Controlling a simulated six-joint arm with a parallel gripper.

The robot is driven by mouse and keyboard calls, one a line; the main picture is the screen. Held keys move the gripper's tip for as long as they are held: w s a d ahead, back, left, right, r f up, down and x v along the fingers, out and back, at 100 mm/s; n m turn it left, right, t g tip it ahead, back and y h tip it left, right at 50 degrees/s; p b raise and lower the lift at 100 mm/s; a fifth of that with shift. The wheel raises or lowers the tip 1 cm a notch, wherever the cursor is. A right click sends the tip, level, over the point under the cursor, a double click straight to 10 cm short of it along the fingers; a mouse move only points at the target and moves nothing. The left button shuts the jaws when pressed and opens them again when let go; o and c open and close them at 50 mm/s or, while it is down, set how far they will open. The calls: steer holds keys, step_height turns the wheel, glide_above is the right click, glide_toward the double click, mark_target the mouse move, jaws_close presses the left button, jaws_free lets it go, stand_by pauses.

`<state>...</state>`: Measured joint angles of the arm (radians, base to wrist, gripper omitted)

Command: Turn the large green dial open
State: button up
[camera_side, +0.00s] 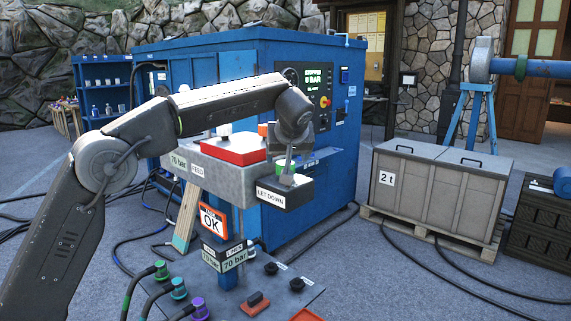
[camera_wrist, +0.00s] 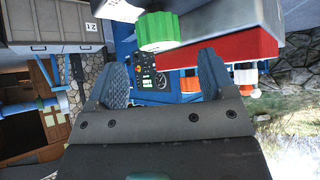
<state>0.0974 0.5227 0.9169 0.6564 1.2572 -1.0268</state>
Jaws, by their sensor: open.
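The green dial (camera_side: 287,179) sits on top of a dark box labelled LET DOWN (camera_side: 284,195) in the side view. Its ribbed green side (camera_wrist: 158,32) shows in the wrist view, above the gap between the fingers and apart from both. My gripper (camera_side: 288,165) is right at the dial in the side view, pointing down, and the arm partly covers that area. In the wrist view my gripper (camera_wrist: 163,76) is open, with one dark finger on each side and nothing between them. Whether a finger touches the dial in the side view is too small to tell.
A red block (camera_side: 238,151) with a white knob stands just left of the dial on a grey beam (camera_side: 215,172). A blue cabinet (camera_side: 230,60) with a gauge panel (camera_side: 318,95) is behind. Grey crates (camera_side: 440,185) stand at right. Cables lie on the ground.

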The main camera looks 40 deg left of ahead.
mark_target(284, 163)
steer(key=shift+x, duration=2.65)
steer(key=shift+c, duration=0.4)
steer(key=c, duration=0.8)
steer(key=shift+m, duration=0.5)
steer(key=m+t+h, duration=0.2)
steer(key=m+h, duration=0.1)
steer(key=m, duration=0.2)
steer(key=shift+a+h, duration=0.1)
steer(key=shift+h, duration=0.3)
steer(key=shift+m+t+h, duration=0.5)
steer(key=shift+m+h, duration=1.2)
steer(key=shift+m, duration=0.9)
